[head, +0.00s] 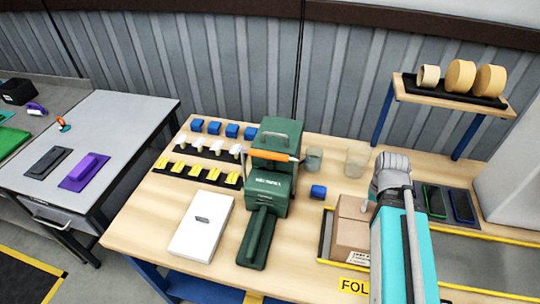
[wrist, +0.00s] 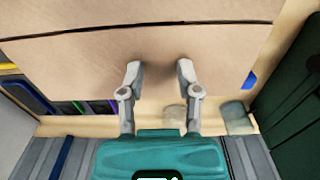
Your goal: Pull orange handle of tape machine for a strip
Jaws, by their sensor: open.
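The green tape machine (head: 268,190) stands upright in the middle of the wooden bench in the head view. Part of the dark green machine shows at the right edge of the wrist view (wrist: 296,105); the handle does not show there. My gripper (wrist: 158,75) is open and empty over a brown carton (wrist: 80,48), clear of the machine. In the head view my arm hides the fingers. I cannot tell whether the fingertips touch the carton.
The carton (head: 350,238) sits right of the machine. A white box (head: 201,230) lies left of the machine. Rows of small parts (head: 196,174) are behind it. A raised shelf (head: 440,102) holds tape rolls.

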